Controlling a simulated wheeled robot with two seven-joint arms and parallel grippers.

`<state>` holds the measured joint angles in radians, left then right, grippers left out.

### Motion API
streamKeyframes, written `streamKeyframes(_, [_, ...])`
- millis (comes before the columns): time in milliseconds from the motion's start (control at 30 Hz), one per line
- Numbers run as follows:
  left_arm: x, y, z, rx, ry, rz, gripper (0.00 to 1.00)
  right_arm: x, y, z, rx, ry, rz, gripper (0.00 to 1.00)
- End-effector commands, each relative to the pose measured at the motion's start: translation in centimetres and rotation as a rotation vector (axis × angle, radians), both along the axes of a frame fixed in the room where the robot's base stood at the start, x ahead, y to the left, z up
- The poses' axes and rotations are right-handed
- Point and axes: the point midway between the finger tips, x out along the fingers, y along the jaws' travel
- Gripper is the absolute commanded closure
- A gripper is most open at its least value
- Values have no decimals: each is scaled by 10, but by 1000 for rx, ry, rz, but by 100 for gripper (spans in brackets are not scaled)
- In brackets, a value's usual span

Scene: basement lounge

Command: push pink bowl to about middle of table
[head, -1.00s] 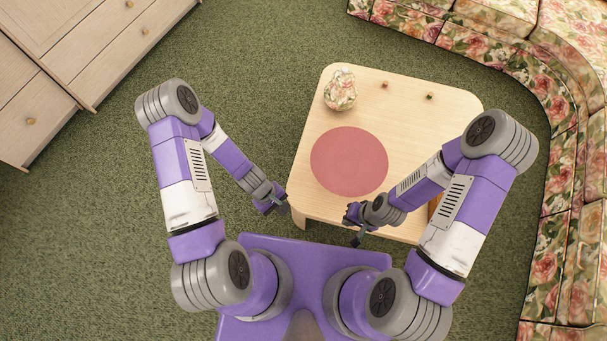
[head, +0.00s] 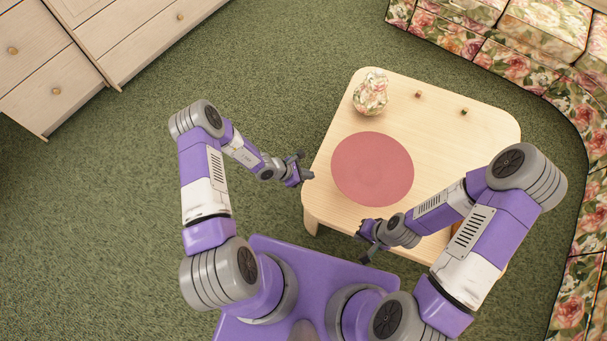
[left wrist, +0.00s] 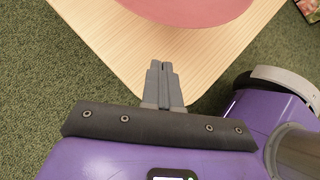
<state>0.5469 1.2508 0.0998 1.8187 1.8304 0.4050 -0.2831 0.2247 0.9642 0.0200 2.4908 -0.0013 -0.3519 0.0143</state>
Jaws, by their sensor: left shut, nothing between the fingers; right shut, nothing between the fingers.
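The pink bowl (head: 372,169) shows from above as a large, flat-looking pink round on the pale wooden table (head: 325,200). It lies left of the table's middle. Its near edge also shows at the top of the left wrist view (left wrist: 190,12). My left gripper (head: 305,174) is shut and empty at the table's left edge, left of the bowl and apart from it. In the left wrist view its closed fingers (left wrist: 164,82) appear over the table corner. My right gripper (head: 366,252) is shut and empty by the table's front edge, below the bowl in the picture.
A floral vase (head: 370,93) stands behind the bowl. Two small objects, one (head: 418,94) left of the other (head: 463,111), sit near the back edge. My right arm covers the table's front right. A floral sofa (head: 470,40) is behind and right; drawers (head: 120,45) stand at far left.

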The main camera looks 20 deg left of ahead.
Motion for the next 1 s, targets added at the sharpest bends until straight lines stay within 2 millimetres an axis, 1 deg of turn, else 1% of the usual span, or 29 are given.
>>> streamKeyframes(33, [4, -8, -13, -2, 1, -1, 100, 0, 0, -8, 0, 0, 0, 100])
streamKeyframes(200, [17, -29, -38, -1, 1, -1, 100, 0, 0, -20, 0, 0, 0, 100])
streamKeyframes(233, [20, -33, -39, -1, 0, -2, 100, 0, 0, -21, 0, 0, 0, 100])
streamKeyframes(300, [27, -44, -36, 0, -2, -4, 100, 0, 0, -23, 0, 0, 0, 100])
streamKeyframes(500, [37, -60, -35, 1, 1, -3, 100, 0, 0, -28, 0, 0, 0, 100])
streamKeyframes(633, [38, -63, -34, 1, 1, -1, 100, 0, 0, -28, 0, 0, 0, 100])
streamKeyframes(1000, [40, -62, -33, 1, 2, 6, 100, 0, 0, -25, 0, 0, 0, 100])
